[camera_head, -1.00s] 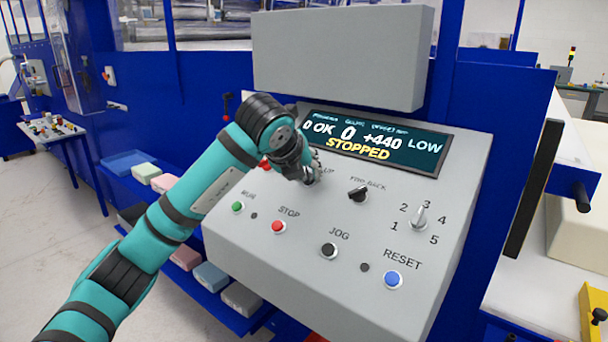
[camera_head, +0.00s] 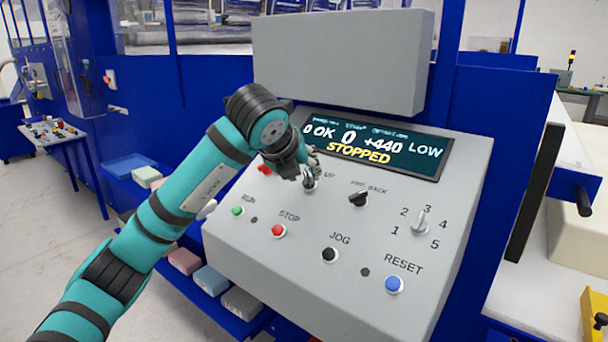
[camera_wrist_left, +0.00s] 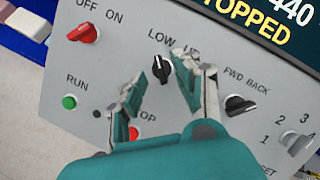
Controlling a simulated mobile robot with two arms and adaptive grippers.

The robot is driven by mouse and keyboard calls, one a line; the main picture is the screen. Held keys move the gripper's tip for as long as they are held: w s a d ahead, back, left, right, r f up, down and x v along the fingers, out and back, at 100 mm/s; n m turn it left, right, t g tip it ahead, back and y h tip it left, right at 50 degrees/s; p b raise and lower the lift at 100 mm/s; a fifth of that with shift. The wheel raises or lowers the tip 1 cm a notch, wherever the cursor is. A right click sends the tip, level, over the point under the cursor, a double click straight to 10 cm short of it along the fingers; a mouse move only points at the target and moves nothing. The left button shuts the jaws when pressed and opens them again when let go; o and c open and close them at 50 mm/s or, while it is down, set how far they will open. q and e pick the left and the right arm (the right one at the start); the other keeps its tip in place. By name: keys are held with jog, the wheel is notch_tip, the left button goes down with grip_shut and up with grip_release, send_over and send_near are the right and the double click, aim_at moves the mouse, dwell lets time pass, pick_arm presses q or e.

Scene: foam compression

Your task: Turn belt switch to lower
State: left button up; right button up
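The belt switch is a black knob under the LOW/UP label on the sloped grey control panel (camera_head: 300,235). In the left wrist view the knob (camera_wrist_left: 161,69) sits between the two fingers of my left gripper (camera_wrist_left: 160,78), with a gap on each side. Its white mark points up, slightly left. In the head view the knob (camera_head: 309,183) shows just below and right of my left gripper (camera_head: 305,172), whose fingers hide part of the label. My right gripper is not in view.
The red OFF/ON switch (camera_wrist_left: 84,33) and green RUN button (camera_wrist_left: 69,102) lie left of the knob. The FWD/BACK switch (camera_head: 358,198), STOP button (camera_head: 278,230), and numbered selector (camera_head: 422,222) are nearby. The display (camera_head: 375,147) reads STOPPED and LOW.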

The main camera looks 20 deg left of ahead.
pick_arm(q)
jog(key=v, duration=0.9)
